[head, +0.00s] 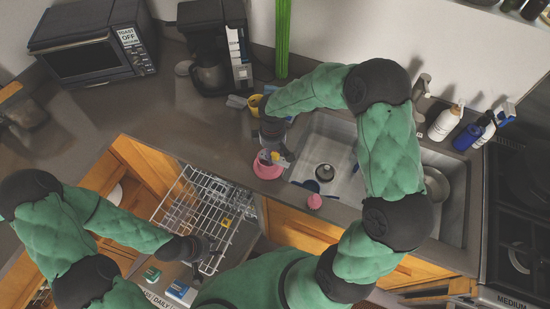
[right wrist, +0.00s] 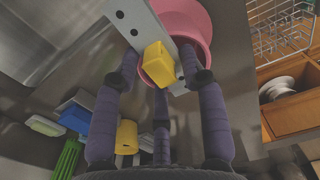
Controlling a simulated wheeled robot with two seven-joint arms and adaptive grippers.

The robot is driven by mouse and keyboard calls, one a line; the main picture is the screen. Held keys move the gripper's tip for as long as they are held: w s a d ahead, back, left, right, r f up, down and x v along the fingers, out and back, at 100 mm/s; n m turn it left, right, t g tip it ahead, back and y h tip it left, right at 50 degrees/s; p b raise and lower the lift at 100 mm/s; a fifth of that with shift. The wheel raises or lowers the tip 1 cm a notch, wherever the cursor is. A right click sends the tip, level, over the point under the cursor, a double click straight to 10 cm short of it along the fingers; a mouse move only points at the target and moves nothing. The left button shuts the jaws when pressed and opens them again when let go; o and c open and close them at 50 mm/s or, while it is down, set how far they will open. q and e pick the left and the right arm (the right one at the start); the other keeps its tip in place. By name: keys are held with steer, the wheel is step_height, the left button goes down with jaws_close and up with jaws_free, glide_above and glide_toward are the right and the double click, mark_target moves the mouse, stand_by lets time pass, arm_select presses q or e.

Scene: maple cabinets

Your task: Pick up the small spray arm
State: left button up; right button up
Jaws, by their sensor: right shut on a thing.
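The small spray arm, a grey flat bar with dark holes (right wrist: 128,22), runs between the purple fingers of my right gripper (right wrist: 165,82) in the right wrist view. The gripper is shut on it. A yellow block (right wrist: 157,62) shows against the bar; I cannot tell whether it is attached. In the head view my right gripper (head: 273,148) is above the counter, over a pink bowl (head: 267,171), left of the sink. My left gripper (head: 208,246) is over the dishwasher rack (head: 190,203); its fingers are too unclear to tell open from shut.
A sink (head: 325,150) lies right of the right gripper, with a pink item (head: 315,201) at its front edge. Bottles (head: 445,122) line the right back. The counter at left is clear.

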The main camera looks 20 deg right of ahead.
step_height(320, 180, up, 10)
steer(key=shift+f+p, duration=0.25)
steer(key=shift+p, duration=0.15)
steer(key=shift+r+p, duration=1.85)
steer(key=shift+r, duration=0.9)
